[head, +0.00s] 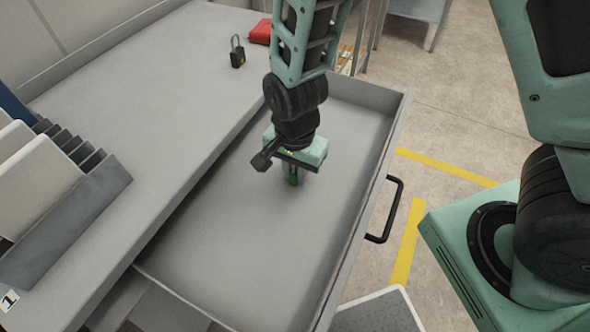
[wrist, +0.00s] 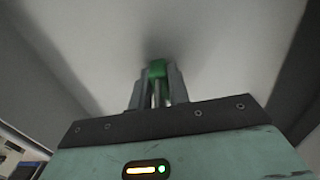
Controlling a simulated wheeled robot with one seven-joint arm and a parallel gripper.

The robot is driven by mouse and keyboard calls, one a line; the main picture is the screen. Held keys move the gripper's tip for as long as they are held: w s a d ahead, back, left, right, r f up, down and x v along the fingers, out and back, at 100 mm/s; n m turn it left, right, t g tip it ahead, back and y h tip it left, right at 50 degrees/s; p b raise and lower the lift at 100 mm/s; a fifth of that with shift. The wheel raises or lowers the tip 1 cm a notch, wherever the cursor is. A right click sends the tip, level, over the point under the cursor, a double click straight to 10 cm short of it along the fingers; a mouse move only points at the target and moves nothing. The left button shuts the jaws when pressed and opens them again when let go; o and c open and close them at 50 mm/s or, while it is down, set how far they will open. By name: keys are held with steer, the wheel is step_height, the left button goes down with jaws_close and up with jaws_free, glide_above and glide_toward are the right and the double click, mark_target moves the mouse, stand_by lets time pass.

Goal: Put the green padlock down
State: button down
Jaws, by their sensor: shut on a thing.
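The green padlock (wrist: 157,70) sits between the two fingers of my gripper (wrist: 156,88) in the wrist view. Its green body shows at the fingertips with the metal shackle toward the palm. In the head view my gripper (head: 292,176) points down inside an open grey drawer (head: 250,230), and a bit of green shows at its tips. The padlock is close to the drawer floor; I cannot tell whether it touches it.
A black padlock (head: 238,55) and a red object (head: 260,32) stand on the grey worktop (head: 140,85) left of the drawer. A rack of panels (head: 75,205) is at the left. The drawer has a black handle (head: 388,210). The drawer floor around my gripper is clear.

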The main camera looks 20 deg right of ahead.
steer(key=c, duration=1.3)
jaws_free()
steer(key=shift+f, duration=0.1)
step_height(320, 180, up, 12)
steer(key=shift+r+p, duration=0.1)
steer(key=shift+p, duration=0.95)
steer(key=s+r+n, duration=0.2)
steer(key=s+n, duration=0.2)
steer(key=n, duration=0.1)
steer(key=s+d+r+n, duration=0.1)
steer(key=s+r+n, duration=0.2)
steer(key=n, duration=0.3)
steer(key=s+d+r+n, duration=0.1)
steer(key=s+r+n, duration=0.2)
steer(key=s+n, duration=0.2)
steer(key=shift+s+n+y, duration=0.3)
steer(key=shift+s, duration=0.1)
